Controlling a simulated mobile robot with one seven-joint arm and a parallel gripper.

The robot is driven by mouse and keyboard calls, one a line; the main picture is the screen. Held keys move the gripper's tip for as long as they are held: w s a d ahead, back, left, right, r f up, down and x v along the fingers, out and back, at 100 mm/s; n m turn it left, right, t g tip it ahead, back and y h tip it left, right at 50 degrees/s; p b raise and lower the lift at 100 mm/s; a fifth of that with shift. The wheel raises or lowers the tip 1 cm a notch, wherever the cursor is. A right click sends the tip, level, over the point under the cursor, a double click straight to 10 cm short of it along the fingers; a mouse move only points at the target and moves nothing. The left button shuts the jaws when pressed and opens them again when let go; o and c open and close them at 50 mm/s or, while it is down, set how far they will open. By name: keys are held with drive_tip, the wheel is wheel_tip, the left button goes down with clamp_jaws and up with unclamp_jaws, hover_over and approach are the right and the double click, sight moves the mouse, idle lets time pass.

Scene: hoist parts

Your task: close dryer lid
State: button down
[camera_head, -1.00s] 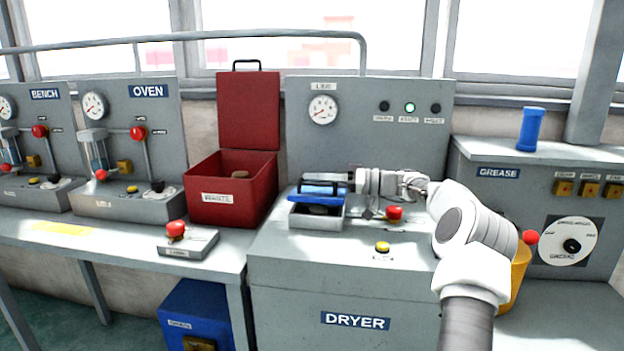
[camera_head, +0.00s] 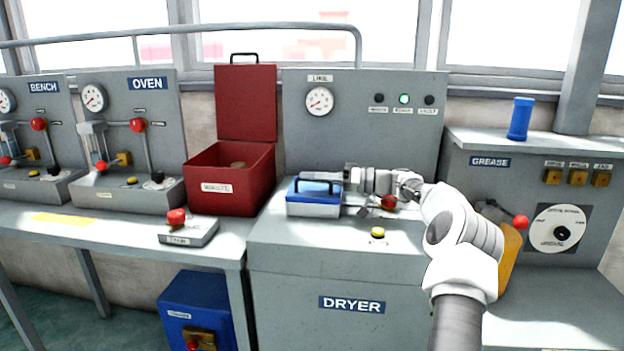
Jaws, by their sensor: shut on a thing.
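The dryer (camera_head: 330,265) is a grey cabinet in the middle with a DRYER label and a back panel with a gauge. On its top sits a small grey box with a blue lid (camera_head: 312,195). The lid now lies flat over the box, with no visible gap. A dark handle stands on the lid. My gripper (camera_head: 334,177) reaches in from the right and is shut on the lid's handle. The fingertips partly hide the handle's right end.
A red box (camera_head: 228,188) with its lid raised stands left of the dryer. A red button unit (camera_head: 178,228) is on the bench. A red knob (camera_head: 389,203) and yellow button (camera_head: 377,232) are close to my arm. A blue cylinder (camera_head: 520,119) stands on the grease cabinet.

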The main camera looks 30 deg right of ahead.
drive_tip(key=shift+s+a+f+g, duration=0.2)
drive_tip(key=shift+f+g, duration=0.1)
drive_tip(key=shift+f, duration=0.2)
drive_tip(key=c, duration=0.9)
unclamp_jaws()
drive_tip(key=shift+s, duration=0.15)
drive_tip(key=shift+r, duration=0.15)
drive_tip(key=p+v, duration=0.3)
drive_tip(key=v, duration=0.7)
drive_tip(key=shift+s+d, duration=0.2)
drive_tip(key=shift+d, duration=0.2)
drive_tip(key=shift+s+d, duration=0.35)
drive_tip(key=shift+d, duration=0.1)
